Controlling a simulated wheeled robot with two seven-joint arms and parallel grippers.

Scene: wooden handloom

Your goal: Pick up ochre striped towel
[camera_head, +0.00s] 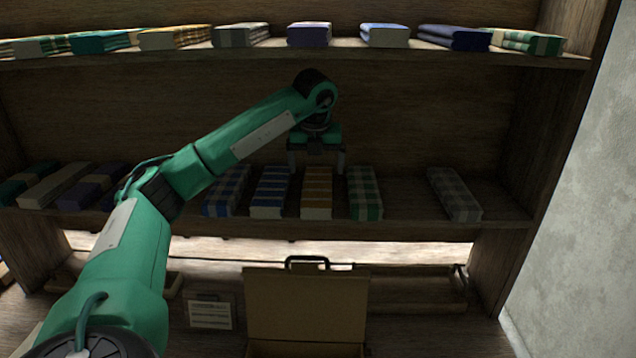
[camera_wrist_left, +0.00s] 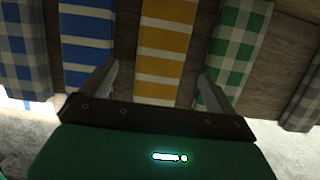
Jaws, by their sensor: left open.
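The ochre striped towel (camera_head: 316,197) lies folded on the middle shelf, between a blue striped towel (camera_head: 271,195) and a green checked towel (camera_head: 365,195). In the left wrist view the ochre striped towel (camera_wrist_left: 163,50) runs between the two fingers. My left gripper (camera_head: 317,168) is open and empty, pointing down above the back part of the ochre towel. In the left wrist view the left gripper (camera_wrist_left: 160,85) has one finger over the blue striped towel and the other over the green checked towel. Whether the fingers touch any towel is unclear. My right gripper is not in view.
A blue checked towel (camera_head: 228,192) and a grey checked towel (camera_head: 454,193) lie on the same shelf, with bare shelf left of the grey one. The upper shelf (camera_head: 400,50) holds several folded towels. An open case (camera_head: 305,300) stands below in front.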

